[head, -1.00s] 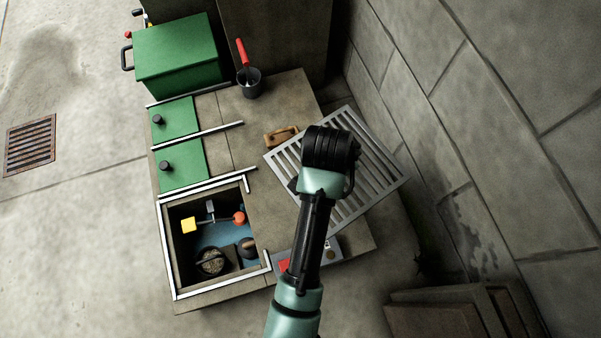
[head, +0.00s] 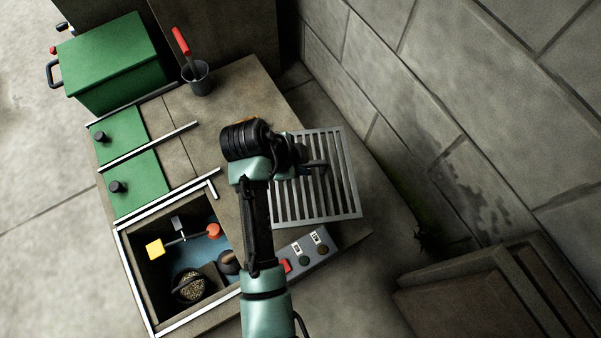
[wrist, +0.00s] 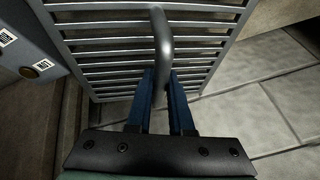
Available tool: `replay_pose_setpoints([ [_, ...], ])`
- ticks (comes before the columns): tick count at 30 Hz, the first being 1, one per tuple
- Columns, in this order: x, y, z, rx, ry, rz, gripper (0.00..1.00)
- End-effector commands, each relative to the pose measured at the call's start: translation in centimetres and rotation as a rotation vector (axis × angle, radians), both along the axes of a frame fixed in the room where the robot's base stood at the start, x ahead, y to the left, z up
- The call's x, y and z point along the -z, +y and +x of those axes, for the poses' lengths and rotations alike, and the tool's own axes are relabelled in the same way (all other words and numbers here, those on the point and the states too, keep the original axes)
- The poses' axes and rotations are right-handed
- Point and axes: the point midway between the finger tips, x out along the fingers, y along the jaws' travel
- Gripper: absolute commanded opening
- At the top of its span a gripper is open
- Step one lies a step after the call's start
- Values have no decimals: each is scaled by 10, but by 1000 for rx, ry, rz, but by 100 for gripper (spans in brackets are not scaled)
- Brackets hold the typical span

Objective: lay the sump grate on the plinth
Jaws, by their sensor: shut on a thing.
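The sump grate (head: 345,189) is a grey metal frame with parallel slats and a raised bar handle (wrist: 161,38). My gripper (head: 312,168) is shut on that handle, with blue fingers (wrist: 162,88) either side of it in the wrist view. The grate is over the right side of the brown concrete block (head: 212,135), which looks like the plinth, and reaches past its right edge. I cannot tell how high the grate is above it. My arm hides the grate's left part in the head view.
An open pit (head: 140,288) with a yellow block and an orange knob inside lies left of my arm. Green lids (head: 135,185), a green box (head: 105,62) and a cup with a red-handled tool (head: 198,80) stand beyond. A button panel (head: 310,252) is near the grate. Wall at right; brown slabs (head: 480,290) lower right.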

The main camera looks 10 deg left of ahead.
Motion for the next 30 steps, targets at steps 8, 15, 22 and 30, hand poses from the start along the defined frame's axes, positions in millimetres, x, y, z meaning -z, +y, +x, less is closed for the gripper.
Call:
replay_pose_setpoints([
  [8, 31, 0, 1, 0, -4, 1, 0],
  [15, 37, 0, 1, 0, -5, 1, 0],
  [22, 41, 0, 0, -1, -1, 1, 21],
  [30, 40, 0, 0, -1, -2, 1, 50],
])
